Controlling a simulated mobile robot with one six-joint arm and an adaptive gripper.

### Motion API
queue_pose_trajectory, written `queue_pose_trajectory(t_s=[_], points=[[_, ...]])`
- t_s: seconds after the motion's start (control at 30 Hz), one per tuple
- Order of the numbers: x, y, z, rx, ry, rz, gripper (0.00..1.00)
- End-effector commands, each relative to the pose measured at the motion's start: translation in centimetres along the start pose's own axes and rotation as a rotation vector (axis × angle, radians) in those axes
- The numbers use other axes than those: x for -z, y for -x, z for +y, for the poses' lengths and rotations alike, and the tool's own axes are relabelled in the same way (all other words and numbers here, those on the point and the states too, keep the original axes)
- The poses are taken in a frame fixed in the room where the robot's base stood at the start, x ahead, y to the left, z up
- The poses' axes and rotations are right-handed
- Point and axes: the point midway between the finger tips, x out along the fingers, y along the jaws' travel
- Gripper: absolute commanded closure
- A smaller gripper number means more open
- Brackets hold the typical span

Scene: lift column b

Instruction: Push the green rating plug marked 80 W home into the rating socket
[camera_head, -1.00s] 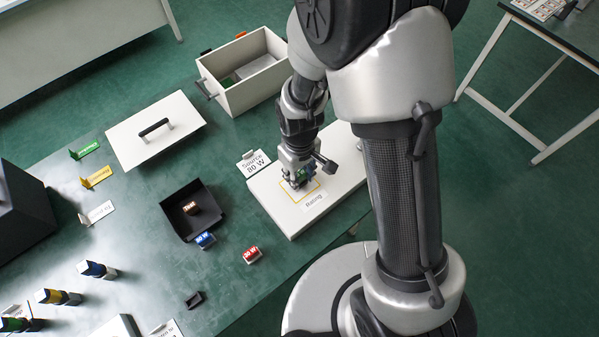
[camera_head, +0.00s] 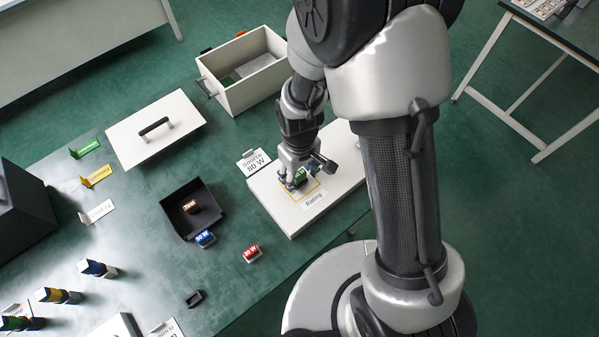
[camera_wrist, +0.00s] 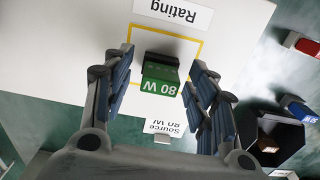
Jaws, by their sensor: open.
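The green rating plug marked 80 W (camera_wrist: 160,80) stands inside the yellow outline on the white panel (camera_wrist: 60,55), by the "Rating" label (camera_wrist: 174,12). A dark part shows at its far end. The plug also shows in the head view (camera_head: 301,175), partly hidden by the fingers. My gripper (camera_wrist: 163,62) is open, with one finger on each side of the plug and a gap to both. The rating socket is hidden under the plug, and I cannot tell how deep the plug sits.
A black tray (camera_head: 172,214) holds a brown plug (camera_head: 190,207). A blue plug (camera_head: 205,239) and a red plug (camera_head: 252,253) lie near it. A "Source 80 W" card (camera_head: 252,162) stands at the panel's edge. A white bin (camera_head: 232,101) stands behind.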

Motion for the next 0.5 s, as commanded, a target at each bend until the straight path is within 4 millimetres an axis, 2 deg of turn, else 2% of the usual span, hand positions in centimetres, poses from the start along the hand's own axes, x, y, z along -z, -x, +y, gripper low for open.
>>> queue_pose_trajectory(t_s=[0.17, 0.27, 0.5], points=[[0.1, 0.8, 0.0, -0.001, 0.0, 0.002, 0.48], [0.1, 2.4, 0.0, -0.002, 0.0, 0.005, 0.48], [0.2, 7.7, 0.1, -0.002, 0.0, 0.007, 0.48]])
